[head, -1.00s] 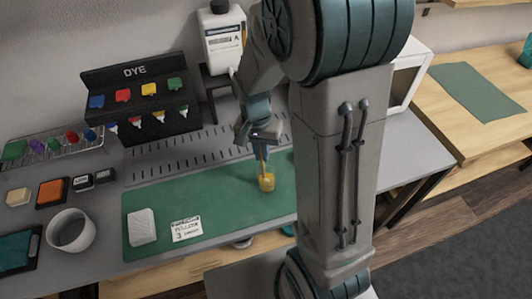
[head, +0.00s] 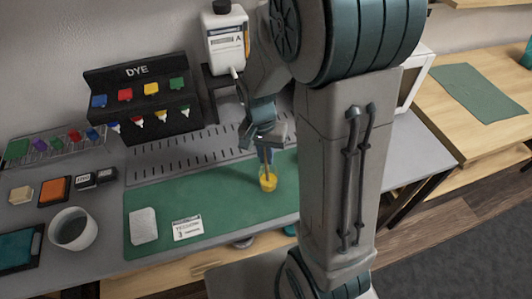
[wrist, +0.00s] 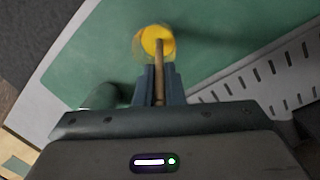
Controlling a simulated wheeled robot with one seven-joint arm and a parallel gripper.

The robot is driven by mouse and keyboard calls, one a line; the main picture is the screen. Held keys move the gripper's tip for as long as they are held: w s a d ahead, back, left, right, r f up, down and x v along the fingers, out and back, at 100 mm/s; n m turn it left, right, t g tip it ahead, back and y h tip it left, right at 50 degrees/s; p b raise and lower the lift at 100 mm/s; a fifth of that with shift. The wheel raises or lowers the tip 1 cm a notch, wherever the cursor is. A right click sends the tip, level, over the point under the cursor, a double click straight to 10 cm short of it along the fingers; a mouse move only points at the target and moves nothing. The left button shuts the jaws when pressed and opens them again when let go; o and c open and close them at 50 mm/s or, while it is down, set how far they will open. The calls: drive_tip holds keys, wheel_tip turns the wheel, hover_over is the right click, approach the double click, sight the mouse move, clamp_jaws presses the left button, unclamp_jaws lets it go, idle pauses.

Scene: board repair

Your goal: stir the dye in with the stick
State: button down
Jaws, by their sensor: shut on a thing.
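A small clear cup (head: 268,183) with yellow-orange contents stands on the green mat (head: 225,197). The wrist view also shows the cup (wrist: 138,43) and its yellow contents. My gripper (head: 265,140) is above the cup, shut on a thin wooden stick (wrist: 159,70). The stick (head: 267,160) points down, and its lower end is in the cup's yellow contents. The stick's upper end is hidden by my gripper. A black dye rack (head: 140,98) labelled DYE, with red, blue, yellow and green swatches and bottles, stands behind on the left.
A white card (head: 187,228) with printed text and a pale block (head: 143,226) lie on the mat's left part. A white bucket (head: 72,229) stands at the left. A large white bottle (head: 226,45) stands on a black stand at the back.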

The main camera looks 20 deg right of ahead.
wheel_tip(320, 180, up, 8)
drive_tip(key=w+p, duration=0.1)
drive_tip(key=p, duration=0.5)
drive_tip(key=shift+w+f, duration=0.15)
drive_tip(key=shift+w, duration=0.15)
idle(0.7)
wheel_tip(320, 180, up, 5)
drive_tip(key=p, duration=0.4)
drive_tip(key=shift+f, duration=0.1)
idle(0.4)
